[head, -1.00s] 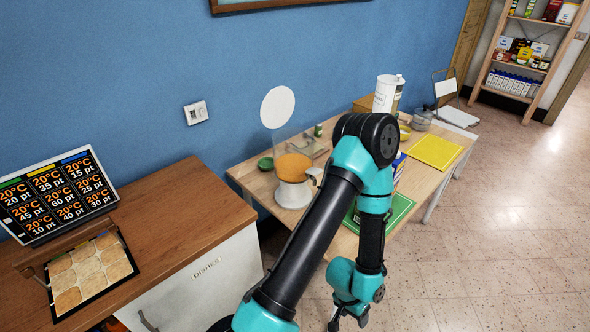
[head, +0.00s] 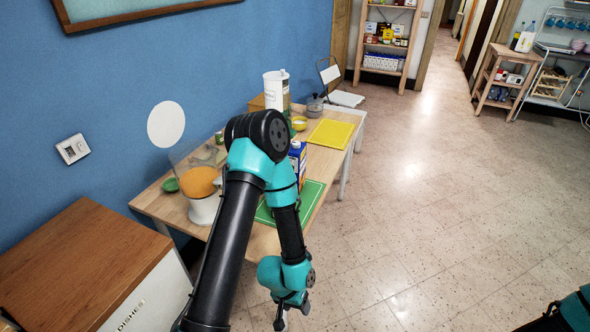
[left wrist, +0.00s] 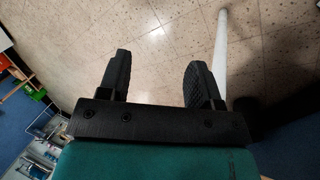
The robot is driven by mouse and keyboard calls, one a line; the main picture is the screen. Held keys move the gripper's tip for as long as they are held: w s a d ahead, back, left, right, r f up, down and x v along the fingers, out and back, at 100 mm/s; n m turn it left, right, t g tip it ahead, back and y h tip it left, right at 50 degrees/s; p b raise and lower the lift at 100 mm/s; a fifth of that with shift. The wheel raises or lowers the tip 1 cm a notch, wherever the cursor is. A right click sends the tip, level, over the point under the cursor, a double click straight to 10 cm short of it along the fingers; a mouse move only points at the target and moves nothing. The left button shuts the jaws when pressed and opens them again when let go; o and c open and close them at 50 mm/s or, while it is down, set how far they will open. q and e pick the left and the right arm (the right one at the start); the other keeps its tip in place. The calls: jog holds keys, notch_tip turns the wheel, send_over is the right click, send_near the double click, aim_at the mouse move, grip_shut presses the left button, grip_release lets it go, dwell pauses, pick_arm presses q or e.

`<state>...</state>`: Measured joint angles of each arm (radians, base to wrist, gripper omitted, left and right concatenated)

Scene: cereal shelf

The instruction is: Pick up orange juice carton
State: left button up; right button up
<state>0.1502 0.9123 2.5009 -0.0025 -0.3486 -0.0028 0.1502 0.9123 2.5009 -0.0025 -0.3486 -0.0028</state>
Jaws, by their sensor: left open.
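A blue and white carton (head: 298,156) with a small cap stands on the wooden table, partly hidden behind my left arm; I cannot read its label. It stands at the back edge of the green mat. My left gripper (head: 291,311) hangs low in front of the table, apart from the carton. In the left wrist view the left gripper (left wrist: 155,82) has its two black fingers spread, with nothing between them but floor behind. Part of my right arm shows at the bottom right corner; its gripper does not show clearly.
A stocked shelf (head: 388,35) stands far back. The floor at right is clear.

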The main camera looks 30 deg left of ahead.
pick_arm(q)
jog(key=o, duration=0.8)
jog(key=w+a+r+m+t+y, duration=0.1)
jog(key=w+r+t, duration=0.2)
jog(key=w+r, duration=0.55)
jog(key=w+a+r+m+t+y, duration=0.15)
jog(key=w+r+t, duration=0.3)
jog(key=w, duration=0.75)
jog(key=w+a+r+n+t+y, duration=0.1)
jog(key=w+a+r+n+y, duration=0.1)
jog(key=r, duration=0.5)
jog(key=w+a+r+n+t+y, duration=0.1)
jog(key=w+a+r+n+y, duration=0.2)
jog(key=a+r, duration=0.4)
jog(key=w+a+r+n+t+y, duration=0.1)
jog(key=w+a+r+n+y, duration=0.1)
jog(key=r, duration=0.6)
jog(key=shift+w+a+n+y, duration=0.15)
jog(key=shift+w+a+y, duration=0.2)
jog(key=shift+a+y, duration=0.2)
jog(key=shift+w+a+n+y, duration=0.1)
jog(key=shift+w+a+y, duration=0.3)
jog(key=shift+a, duration=0.2)
